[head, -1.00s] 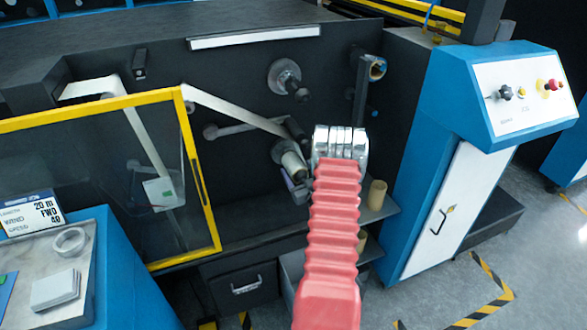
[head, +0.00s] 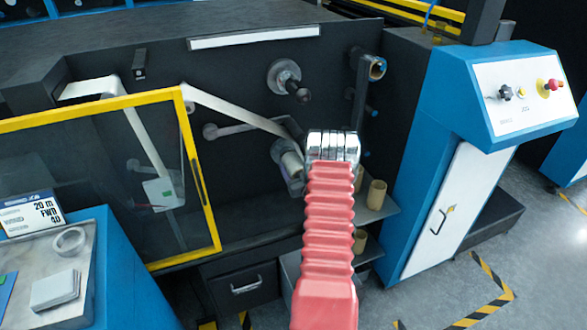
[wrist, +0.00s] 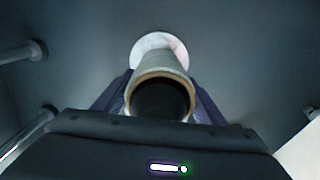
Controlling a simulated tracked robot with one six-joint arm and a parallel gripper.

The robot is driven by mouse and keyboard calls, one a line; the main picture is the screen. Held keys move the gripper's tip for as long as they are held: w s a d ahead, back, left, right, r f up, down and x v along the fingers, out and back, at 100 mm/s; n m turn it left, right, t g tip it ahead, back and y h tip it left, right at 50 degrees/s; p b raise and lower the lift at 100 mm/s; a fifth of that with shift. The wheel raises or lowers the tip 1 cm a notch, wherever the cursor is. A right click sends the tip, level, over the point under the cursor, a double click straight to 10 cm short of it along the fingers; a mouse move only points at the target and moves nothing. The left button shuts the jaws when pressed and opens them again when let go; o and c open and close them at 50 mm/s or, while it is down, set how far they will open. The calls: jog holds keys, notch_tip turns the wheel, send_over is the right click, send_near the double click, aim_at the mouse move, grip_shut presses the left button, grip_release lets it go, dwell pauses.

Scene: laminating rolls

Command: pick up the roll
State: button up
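The roll (wrist: 160,68) is a pale tube in the middle of the wrist view, its round, dark, hollow end facing the camera. A wider white disc (wrist: 172,42) shows behind it at the dark machine panel. In the head view the pale roll (head: 291,164) sticks out from the panel, just left of my arm's silver wrist. My gripper (wrist: 160,98) has dark purple fingers on both sides of the roll. The roll hides their inner faces, so I cannot tell whether they touch it. In the head view my arm hides most of the gripper.
A pale web strip (head: 230,112) runs down toward the roll. A yellow-framed guard (head: 200,190) stands left. A knobbed spindle (head: 287,79) is above. Tan cores (head: 377,194) stand on a shelf at right. A blue control cabinet (head: 440,150) is further right.

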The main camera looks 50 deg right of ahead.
jog(key=c, duration=0.9)
jog(key=shift+c, duration=0.3)
jog(key=shift+r, duration=0.1)
jog(key=v, duration=1.8)
jog(key=shift+s, duration=0.15)
